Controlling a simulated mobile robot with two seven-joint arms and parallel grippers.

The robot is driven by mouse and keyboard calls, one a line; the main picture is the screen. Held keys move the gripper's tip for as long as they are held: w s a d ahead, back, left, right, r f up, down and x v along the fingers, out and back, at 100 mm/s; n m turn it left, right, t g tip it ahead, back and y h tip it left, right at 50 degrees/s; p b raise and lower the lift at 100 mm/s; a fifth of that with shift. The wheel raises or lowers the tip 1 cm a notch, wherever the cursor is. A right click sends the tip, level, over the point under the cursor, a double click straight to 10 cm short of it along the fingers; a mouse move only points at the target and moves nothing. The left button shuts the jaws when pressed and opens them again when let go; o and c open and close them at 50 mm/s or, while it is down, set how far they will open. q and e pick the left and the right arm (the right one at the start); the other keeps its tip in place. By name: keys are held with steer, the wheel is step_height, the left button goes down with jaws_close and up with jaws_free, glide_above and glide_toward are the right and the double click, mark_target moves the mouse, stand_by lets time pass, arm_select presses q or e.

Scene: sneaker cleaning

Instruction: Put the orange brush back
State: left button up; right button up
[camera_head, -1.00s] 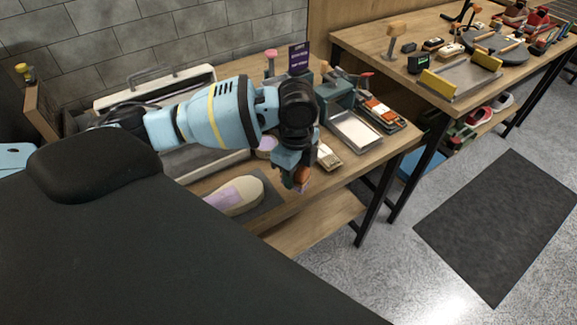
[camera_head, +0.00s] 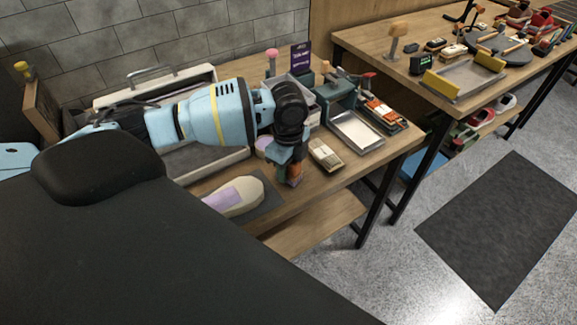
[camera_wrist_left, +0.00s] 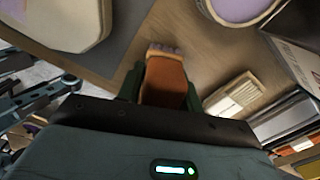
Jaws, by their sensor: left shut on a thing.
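My left gripper (camera_head: 291,172) is over the front part of the near table, shut on the orange brush (camera_head: 295,170). In the left wrist view the orange brush (camera_wrist_left: 165,80) sits between the two fingers, with a purplish bristle edge at its far end. The sneaker (camera_head: 236,197), cream with a lilac patch, lies on a dark mat to the left of the gripper. A pale wooden brush (camera_head: 325,154) lies on the table to the right of the gripper. My right gripper does not show.
A round lilac container (camera_wrist_left: 238,10) stands near the gripper. A metal tray (camera_head: 355,131) and a rack of brushes (camera_head: 383,114) are to the right. A grey case (camera_head: 205,165) stands behind the sneaker. Bare wood lies around the pale brush.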

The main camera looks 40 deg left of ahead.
arm_select(q)
steer(key=shift+f, duration=0.1)
steer(key=o, duration=1)
steer(key=shift+c, duration=0.2)
step_height(320, 180, up, 12)
steer(key=shift+r+p, duration=0.15)
steer(key=shift+p, duration=0.4)
